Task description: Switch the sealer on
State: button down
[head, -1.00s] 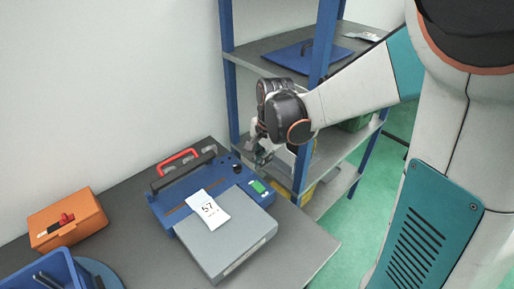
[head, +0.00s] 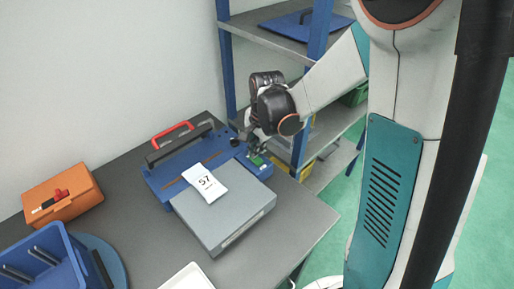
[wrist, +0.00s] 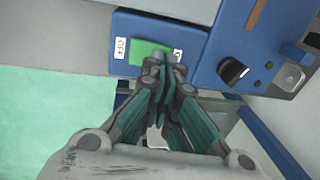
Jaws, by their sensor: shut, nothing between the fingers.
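The blue sealer (head: 160,181) with a red handle (head: 172,130) and a grey plate stands on the dark table. Its green switch (head: 255,159) is at the right end of the blue body. In the wrist view the green switch (wrist: 145,52) has an OFF label (wrist: 121,48) on its left; the label on its right is mostly hidden. My gripper (head: 256,147) is shut and empty, right over the switch. In the wrist view my gripper's tips (wrist: 165,68) overlap the switch's right end; I cannot tell whether they touch it.
A black knob (wrist: 233,71) sits on the sealer beside the switch. A card marked 57 (head: 205,183) lies on the sealer. An orange box (head: 62,196), a blue bin (head: 45,262) and a white tray (head: 187,277) are on the table. A blue-posted shelf (head: 226,70) stands behind my gripper.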

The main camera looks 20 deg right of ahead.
jog(key=shift+w+a+f+g+b, duration=0.2)
jog(key=shift+w+f+g+b, duration=0.25)
jog(key=shift+f, duration=0.2)
jog(key=shift+s+r, duration=0.1)
jog(key=shift+s+d, duration=0.1)
jog(key=shift+s, duration=0.2)
jog(key=shift+s+d, duration=0.1)
jog(key=shift+s, duration=0.2)
notch_tip(320, 180, up, 14)
jog(key=w+a+p, duration=0.1)
jog(key=w+p, duration=0.2)
jog(key=p, duration=0.3)
jog(key=s+a+r+n+t+b, duration=0.1)
jog(key=s+r+n+t+b, duration=0.1)
jog(key=s+n, duration=0.4)
jog(key=s+r+n+t+b, duration=0.2)
jog(key=s+n+t, duration=0.2)
jog(key=s, duration=1)
jog(key=n, duration=0.3)
jog(key=shift+s+a+r+n+t+h, duration=0.15)
jog(key=shift+s+a+n+t+h, duration=0.15)
jog(key=shift+s+a+t, duration=0.1)
